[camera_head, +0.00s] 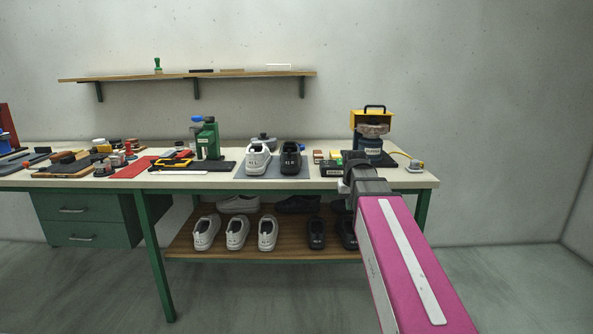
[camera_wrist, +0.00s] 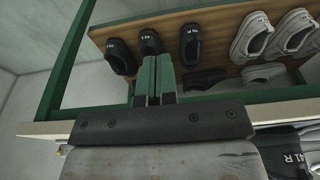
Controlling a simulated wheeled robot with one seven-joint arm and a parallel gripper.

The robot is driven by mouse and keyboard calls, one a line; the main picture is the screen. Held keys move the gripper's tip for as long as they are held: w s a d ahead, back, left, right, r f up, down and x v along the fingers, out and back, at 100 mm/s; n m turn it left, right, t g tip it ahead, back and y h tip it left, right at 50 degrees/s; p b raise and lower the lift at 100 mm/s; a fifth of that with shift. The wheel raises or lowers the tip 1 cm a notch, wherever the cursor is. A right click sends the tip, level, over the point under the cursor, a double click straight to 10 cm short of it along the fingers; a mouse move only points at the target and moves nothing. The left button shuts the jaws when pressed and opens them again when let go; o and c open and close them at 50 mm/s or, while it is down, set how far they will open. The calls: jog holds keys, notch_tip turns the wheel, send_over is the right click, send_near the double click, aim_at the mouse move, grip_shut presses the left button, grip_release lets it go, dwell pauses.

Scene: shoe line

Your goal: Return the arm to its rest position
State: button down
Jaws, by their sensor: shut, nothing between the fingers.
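My gripper (camera_wrist: 155,62) shows in the wrist view with its two green fingers side by side and shut, nothing between them. In the head view my pink arm reaches forward from the lower right, and its dark wrist end is before the right part of the workbench (camera_head: 320,183). The fingertips cannot be made out there. In the wrist view, which looks upside down, the fingers overlap the bench's lower shelf (camera_wrist: 215,25) and its black shoes (camera_wrist: 150,42); I cannot tell how far apart they are.
A white shoe (camera_head: 257,160) and a black shoe (camera_head: 290,160) stand on a grey mat on the bench. A green machine (camera_head: 206,138) is left of them, a yellow-topped device (camera_head: 371,120) right. More shoes (camera_head: 237,232) are on the lower shelf. The floor at lower left is clear.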

jog(key=s+f+g, duration=0.1)
jog(key=s+f, duration=0.6)
jog(key=f, duration=0.6)
jog(key=s+f+g, duration=0.1)
jog(key=s+f, duration=0.7)
jog(key=f, duration=0.5)
jog(key=shift+f, duration=0.3)
